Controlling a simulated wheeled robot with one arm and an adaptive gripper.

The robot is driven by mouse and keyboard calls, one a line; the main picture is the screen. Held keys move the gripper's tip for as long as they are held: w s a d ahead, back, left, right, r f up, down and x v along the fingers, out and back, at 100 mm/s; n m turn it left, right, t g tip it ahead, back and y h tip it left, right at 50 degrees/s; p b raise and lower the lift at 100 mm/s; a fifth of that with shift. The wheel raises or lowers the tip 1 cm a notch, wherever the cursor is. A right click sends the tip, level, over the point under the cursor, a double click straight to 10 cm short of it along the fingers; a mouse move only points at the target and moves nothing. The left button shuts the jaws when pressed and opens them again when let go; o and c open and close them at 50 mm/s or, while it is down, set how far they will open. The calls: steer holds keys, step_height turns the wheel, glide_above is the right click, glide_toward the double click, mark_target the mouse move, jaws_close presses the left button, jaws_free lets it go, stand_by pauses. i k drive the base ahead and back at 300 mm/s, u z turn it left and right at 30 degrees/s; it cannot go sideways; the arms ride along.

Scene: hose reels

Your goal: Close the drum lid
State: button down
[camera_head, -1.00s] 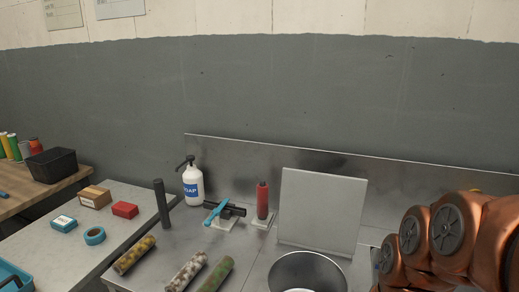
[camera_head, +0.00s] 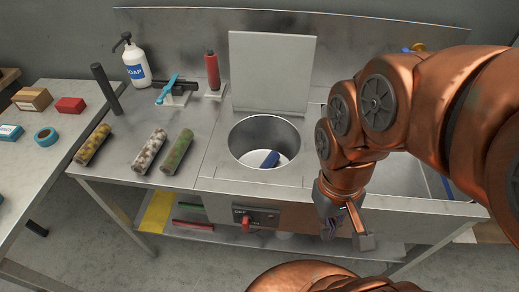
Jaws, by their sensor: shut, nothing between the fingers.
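The drum (camera_head: 232,145) is a round metal opening set in the steel bench top, and its inside shows. Its lid (camera_head: 272,72) is a flat grey square plate standing upright behind the opening, so the drum is open. A blue object (camera_head: 270,159) lies inside on the drum's pale bottom. My gripper (camera_head: 346,240) is to the right of the drum and in front of the bench edge, pointing down. It is shut and empty, apart from the lid and drum.
Three patterned rolls (camera_head: 149,151) lie left of the drum. A soap bottle (camera_head: 136,65), a red cylinder (camera_head: 212,72) and a blue-handled tool (camera_head: 168,90) stand behind them. My arm covers part of the right basin (camera_head: 398,178).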

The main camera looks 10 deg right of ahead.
mark_target(268, 71)
steer(key=k, duration=1.3)
steer(key=u, duration=0.7)
steer(key=i, duration=1.85)
steer(key=z, duration=0.55)
